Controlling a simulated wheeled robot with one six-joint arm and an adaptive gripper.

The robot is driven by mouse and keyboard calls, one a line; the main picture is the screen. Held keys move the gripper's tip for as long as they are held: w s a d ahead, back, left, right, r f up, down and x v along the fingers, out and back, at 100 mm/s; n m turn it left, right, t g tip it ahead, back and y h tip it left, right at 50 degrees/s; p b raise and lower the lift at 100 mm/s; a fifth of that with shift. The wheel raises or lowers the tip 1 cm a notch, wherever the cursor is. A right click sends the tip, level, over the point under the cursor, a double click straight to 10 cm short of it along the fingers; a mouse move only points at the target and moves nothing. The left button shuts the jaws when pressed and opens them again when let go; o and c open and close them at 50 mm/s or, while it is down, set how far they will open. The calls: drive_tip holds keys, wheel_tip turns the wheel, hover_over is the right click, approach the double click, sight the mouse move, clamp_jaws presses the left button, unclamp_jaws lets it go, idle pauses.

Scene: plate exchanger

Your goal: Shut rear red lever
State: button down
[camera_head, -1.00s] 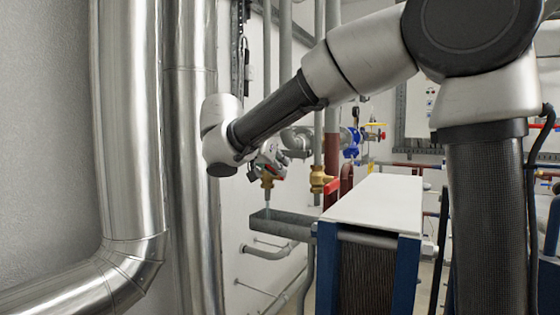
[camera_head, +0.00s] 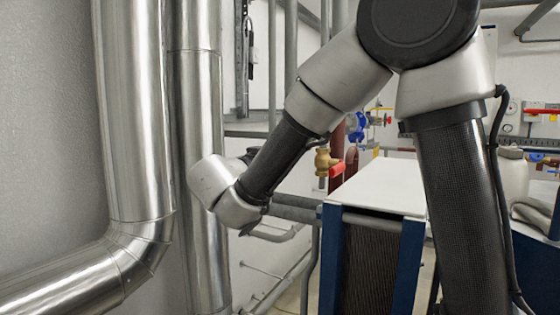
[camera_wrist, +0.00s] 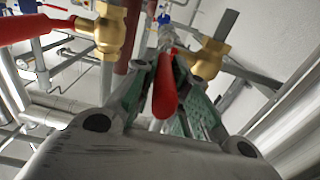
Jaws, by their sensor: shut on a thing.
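In the wrist view a red lever (camera_wrist: 165,88) lies between the green-padded fingers of my gripper (camera_wrist: 164,75), which is shut on it. The lever points towards the camera. A brass valve body (camera_wrist: 210,57) shows just behind the fingers, to the right. A second red lever (camera_wrist: 32,28) sticks out to the left from another brass valve (camera_wrist: 110,30), apart from the fingers. In the head view one brass valve (camera_head: 323,160) with its red lever (camera_head: 337,169) shows right of my forearm. My gripper and the held lever are hidden there behind my arm.
Large metal-clad pipes (camera_head: 132,120) stand at the left. A plate exchanger with a white top (camera_head: 375,187) and blue frame (camera_head: 330,260) stands in front of the valves, below my arm. Grey pipes (camera_head: 290,60) run behind.

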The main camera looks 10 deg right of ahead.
drive_tip(key=shift+f, duration=0.1)
drive_tip(key=c, duration=1.4)
unclamp_jaws()
drive_tip(key=v, duration=1.2)
drive_tip(key=shift+a, duration=0.1)
